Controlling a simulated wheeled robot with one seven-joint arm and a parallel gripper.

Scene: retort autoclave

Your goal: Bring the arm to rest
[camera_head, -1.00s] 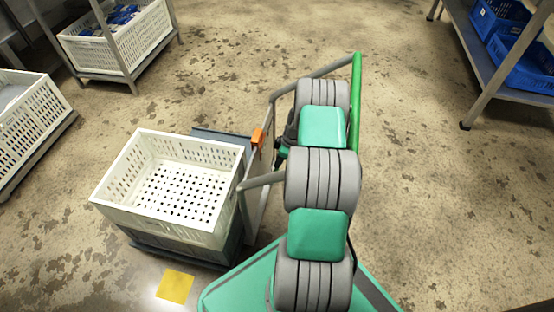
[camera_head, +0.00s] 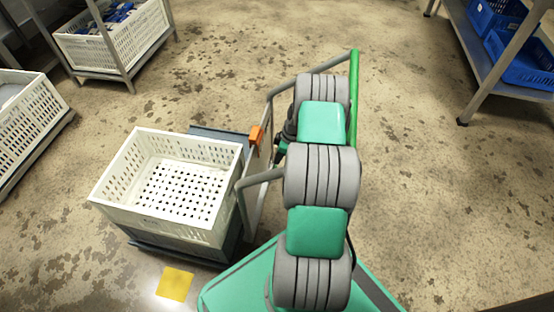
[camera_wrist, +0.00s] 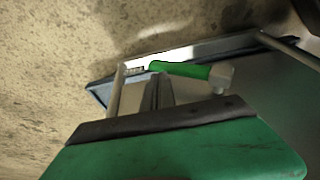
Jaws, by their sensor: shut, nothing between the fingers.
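My arm, grey and green, runs up the middle of the head view and folds in front of me. In the wrist view my gripper (camera_wrist: 157,92) shows as two dark fingers close together beyond a green body with a dark edge. Nothing is between the fingers. A green handle bar (camera_wrist: 180,69) with a grey end lies just beyond the fingertips in that picture; I cannot tell whether they touch. In the head view the gripper is mostly hidden behind the arm; the handle bar (camera_head: 354,95) rises to the arm's right.
A trolley (camera_head: 215,134) bearing an empty white perforated crate (camera_head: 118,214) stands close to the arm's left, its grey tube frame beside the arm. A shelf rack (camera_head: 487,90) with blue crates stands at upper right. Floor between is clear. A yellow floor mark (camera_head: 174,284) lies in front.

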